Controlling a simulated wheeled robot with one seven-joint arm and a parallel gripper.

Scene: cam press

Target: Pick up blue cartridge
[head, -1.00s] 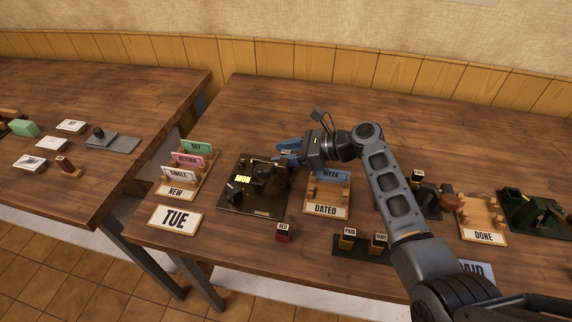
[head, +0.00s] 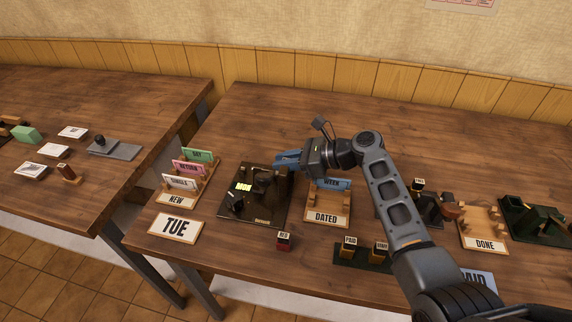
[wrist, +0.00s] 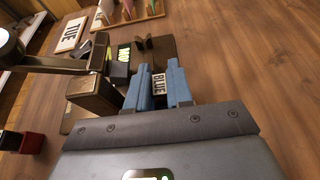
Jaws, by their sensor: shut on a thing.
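My gripper (head: 280,158) has blue fingers and reaches left over the back right of the dark press (head: 238,211). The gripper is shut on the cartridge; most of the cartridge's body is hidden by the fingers. In the head view the cartridge cannot be made out. The press (wrist: 95,92) lies left of the fingers in the wrist view. Whether the cartridge touches the press cannot be told.
A "RED" cartridge (head: 284,242) stands in front of the press. A "NEW" rack (head: 177,199) of cards is left, a "DATED" rack (head: 327,218) right. A "TUE" sign (head: 175,227) lies at the front left. The table behind the gripper is clear.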

